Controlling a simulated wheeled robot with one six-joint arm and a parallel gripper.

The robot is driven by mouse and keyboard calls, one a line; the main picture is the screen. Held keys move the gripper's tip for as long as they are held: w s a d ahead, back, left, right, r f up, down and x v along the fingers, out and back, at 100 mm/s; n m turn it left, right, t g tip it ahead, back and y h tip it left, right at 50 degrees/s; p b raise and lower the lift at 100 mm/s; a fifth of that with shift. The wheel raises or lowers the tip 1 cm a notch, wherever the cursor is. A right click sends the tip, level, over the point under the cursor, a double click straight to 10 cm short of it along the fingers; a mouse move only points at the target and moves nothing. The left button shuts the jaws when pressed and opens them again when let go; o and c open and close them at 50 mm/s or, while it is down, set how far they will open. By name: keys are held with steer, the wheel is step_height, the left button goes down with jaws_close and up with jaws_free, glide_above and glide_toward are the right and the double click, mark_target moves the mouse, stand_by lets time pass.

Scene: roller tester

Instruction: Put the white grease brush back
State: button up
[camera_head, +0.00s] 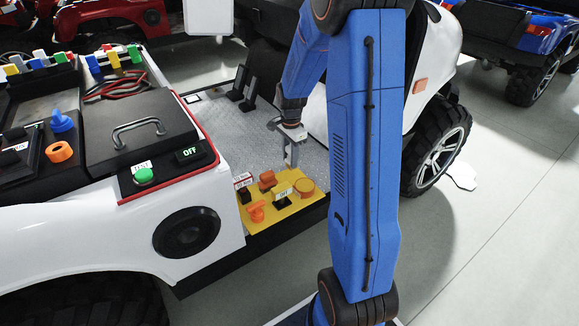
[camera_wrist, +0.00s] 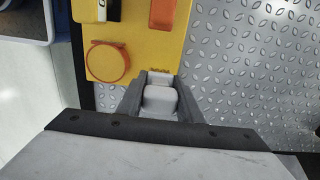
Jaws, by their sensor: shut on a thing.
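The white grease brush (camera_wrist: 160,99) shows in the wrist view as a pale block between the two dark fingers of my gripper (camera_wrist: 159,88), which is shut on it. A small tan fringe shows at its far end. In the head view my gripper (camera_head: 291,133) is above the metal tread-plate floor, behind the yellow panel. The brush (camera_head: 291,153) appears below the fingers as a small pale shape. Its full outline is hidden by the fingers, and I cannot tell whether it touches anything below.
The yellow panel (camera_head: 283,209) carries an orange ring (camera_head: 305,186), an orange block (camera_head: 267,180), an orange knob (camera_head: 256,211) and a switch marked OFF (camera_head: 282,192). A black lidded box (camera_head: 136,131) stands left. The tread-plate floor (camera_wrist: 250,60) is clear right of the panel.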

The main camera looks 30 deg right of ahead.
steer(key=shift+f, duration=2.1)
steer(key=shift+f, duration=0.15)
steer(key=o, duration=1.2)
